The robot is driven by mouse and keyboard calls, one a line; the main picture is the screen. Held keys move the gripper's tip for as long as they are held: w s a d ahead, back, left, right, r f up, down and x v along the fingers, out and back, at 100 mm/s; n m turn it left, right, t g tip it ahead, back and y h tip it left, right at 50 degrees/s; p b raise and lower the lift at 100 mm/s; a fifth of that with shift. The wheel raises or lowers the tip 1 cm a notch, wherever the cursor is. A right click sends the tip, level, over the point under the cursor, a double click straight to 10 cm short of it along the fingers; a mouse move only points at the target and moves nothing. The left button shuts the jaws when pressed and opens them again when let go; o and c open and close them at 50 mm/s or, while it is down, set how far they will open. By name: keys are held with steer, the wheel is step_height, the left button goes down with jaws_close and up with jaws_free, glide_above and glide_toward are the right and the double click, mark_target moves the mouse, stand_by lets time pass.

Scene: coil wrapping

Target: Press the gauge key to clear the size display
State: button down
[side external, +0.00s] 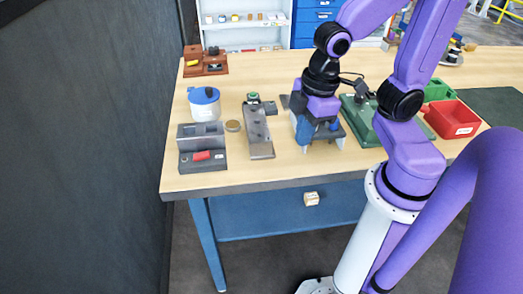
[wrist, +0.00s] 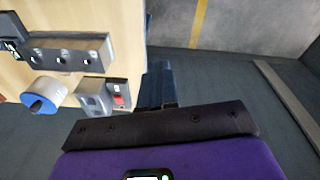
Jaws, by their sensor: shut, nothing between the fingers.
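Which part is the gauge is not marked clearly. A long grey metal fixture (side external: 258,132) has a round green button (side external: 252,96) and a dark block (side external: 270,107) at its far end; no display can be read. The fixture also shows in the wrist view (wrist: 70,55), with a dark piece at its left end. A grey box with a red part (side external: 203,156) sits at the near left table corner. My gripper (wrist: 156,72) is shut and empty, apart from the fixture and the box in the wrist view. In the side view its fingertips are hard to make out.
Red (side external: 453,118) and green bins lie at the right. A brown wooden block stand (side external: 205,63) is at the far left. The near table edge is close.

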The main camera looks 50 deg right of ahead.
steer(key=shift+n+g+h, duration=0.3)
steer(key=shift+n+g, duration=0.1)
steer(key=shift+g, duration=0.2)
steer(key=s, duration=0.2)
steer(key=s+d, duration=0.1)
steer(key=s, duration=0.2)
steer(key=shift+s+d+r, duration=0.15)
steer(key=shift+s+r, duration=0.15)
steer(key=shift+s, duration=0.1)
stand_by(0.4)
